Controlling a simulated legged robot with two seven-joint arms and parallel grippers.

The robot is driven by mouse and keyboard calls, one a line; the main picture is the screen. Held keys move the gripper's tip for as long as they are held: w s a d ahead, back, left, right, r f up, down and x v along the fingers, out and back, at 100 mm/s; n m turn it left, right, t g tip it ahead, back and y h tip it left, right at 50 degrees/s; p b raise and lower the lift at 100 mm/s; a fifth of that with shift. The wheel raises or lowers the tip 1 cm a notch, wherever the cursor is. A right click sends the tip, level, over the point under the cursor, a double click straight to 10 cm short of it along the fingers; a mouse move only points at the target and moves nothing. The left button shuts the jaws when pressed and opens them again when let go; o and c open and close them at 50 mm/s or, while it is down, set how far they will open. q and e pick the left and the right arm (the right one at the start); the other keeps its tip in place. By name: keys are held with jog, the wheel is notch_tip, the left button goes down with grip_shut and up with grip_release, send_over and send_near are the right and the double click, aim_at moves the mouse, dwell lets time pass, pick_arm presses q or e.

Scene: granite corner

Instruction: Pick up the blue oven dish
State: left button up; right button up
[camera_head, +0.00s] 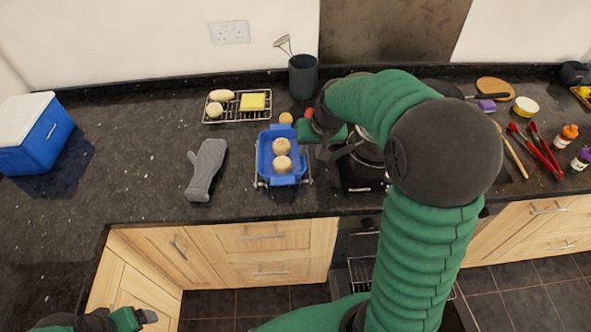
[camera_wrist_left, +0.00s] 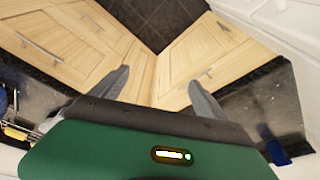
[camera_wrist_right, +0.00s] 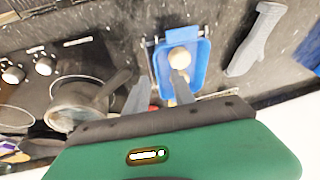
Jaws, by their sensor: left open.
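The blue oven dish (camera_head: 265,166) sits on a wire rack on the dark counter, with two round pale buns (camera_head: 281,146) inside. My right gripper (camera_head: 328,152) is just right of the dish in the head view, apart from it there. In the right wrist view its fingers (camera_wrist_right: 159,85) are spread with nothing between them, and one fingertip overlaps the dish (camera_wrist_right: 203,72) and a bun. My left gripper (camera_head: 140,317) is low at the bottom left, away from the dish. Its fingers (camera_wrist_left: 158,85) are spread and empty in the left wrist view.
A grey oven mitt (camera_head: 206,170) lies left of the dish. A cooling rack (camera_head: 236,117) with food and a dark utensil pot (camera_head: 303,76) stand behind. A pan (camera_wrist_right: 78,105) is close on the dish's other side. A blue cooler (camera_head: 33,135) stands far left.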

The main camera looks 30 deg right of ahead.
pick_arm(q)
jog(key=shift+o, duration=1.1)
jog(key=shift+w+f, duration=0.85)
jog(key=shift+w, duration=0.15)
jog(key=shift+w+a+f, duration=0.15)
jog(key=shift+w, duration=0.35)
jog(key=shift+w+a+f, duration=0.15)
jog(key=shift+w, duration=0.3)
pick_arm(e)
jog(key=w+d+m, duration=0.1)
jog(key=w+d, duration=0.4)
jog(key=p+x, duration=0.1)
jog(key=x, duration=1.3)
jog(key=shift+w+p, duration=0.15)
jog(key=shift+p, duration=0.2)
jog(key=shift+w+f+h, duration=0.15)
jog(key=shift+f+h, duration=0.15)
jog(key=shift+f, duration=0.1)
jog(key=shift+a, duration=0.2)
jog(key=shift+d+f, duration=0.1)
jog(key=shift+d, duration=0.05)
jog(key=c, duration=0.5)
jog(key=shift+d, duration=0.15)
grip_shut()
pick_arm(q)
jog(key=shift+v, duration=1.15)
jog(key=shift+a, duration=0.15)
pick_arm(e)
jog(key=shift+w, duration=0.1)
